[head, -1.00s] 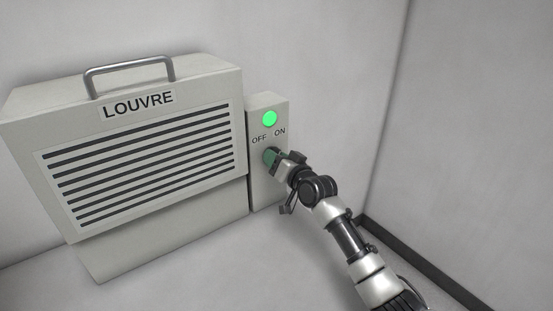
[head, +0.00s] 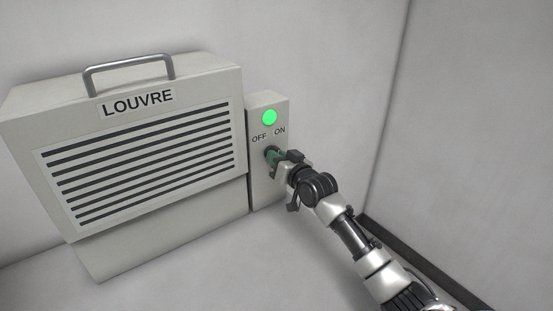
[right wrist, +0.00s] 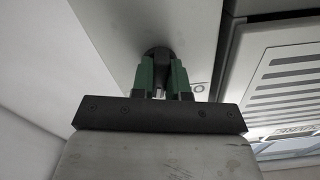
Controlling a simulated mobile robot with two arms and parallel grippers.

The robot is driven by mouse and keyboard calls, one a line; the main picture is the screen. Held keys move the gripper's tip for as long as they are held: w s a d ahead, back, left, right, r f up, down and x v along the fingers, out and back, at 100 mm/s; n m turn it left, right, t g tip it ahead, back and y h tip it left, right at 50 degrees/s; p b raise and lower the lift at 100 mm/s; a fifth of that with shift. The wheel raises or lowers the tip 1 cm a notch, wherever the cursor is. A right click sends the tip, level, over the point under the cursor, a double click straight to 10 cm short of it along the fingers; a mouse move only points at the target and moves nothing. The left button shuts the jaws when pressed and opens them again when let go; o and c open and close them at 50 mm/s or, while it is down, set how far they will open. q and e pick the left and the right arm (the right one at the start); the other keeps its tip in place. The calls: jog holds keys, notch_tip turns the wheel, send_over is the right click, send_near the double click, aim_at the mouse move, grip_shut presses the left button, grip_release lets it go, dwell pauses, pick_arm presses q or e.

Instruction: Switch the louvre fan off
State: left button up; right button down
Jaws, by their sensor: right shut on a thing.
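The louvre fan (head: 140,150) is a pale grey box with dark slats and a LOUVRE label. Beside it on the right is a narrow control box (head: 267,190) with OFF and ON marks and a lit green lamp (head: 269,118). My right gripper (head: 275,157) is at the knob under those marks, its green fingers shut on it. In the right wrist view the dark round knob (right wrist: 158,53) shows between and behind the fingers (right wrist: 161,80). The fingers hide most of the knob, so I cannot tell which mark it points to. My left gripper is out of view.
A metal handle (head: 128,70) stands on top of the fan. Pale walls are behind and to the right, with a dark strip (head: 420,262) along the right wall's foot. The floor in front of the fan is clear.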

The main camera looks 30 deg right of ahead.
jog(key=n, duration=0.4)
jog(key=shift+n, duration=0.3)
jog(key=n+p, duration=0.1)
jog(key=n, duration=0.3)
jog(key=shift+d, duration=0.1)
jog(key=shift+n, duration=0.4)
jog(key=c, duration=1.1)
grip_release()
jog(key=s, duration=0.3)
jog(key=s+d+b, duration=0.1)
jog(key=s, duration=0.3)
jog(key=s+b, duration=0.1)
jog(key=s, duration=0.2)
jog(key=shift+s+d, duration=0.25)
jog(key=shift+s, duration=0.1)
jog(key=shift+f, duration=0.1)
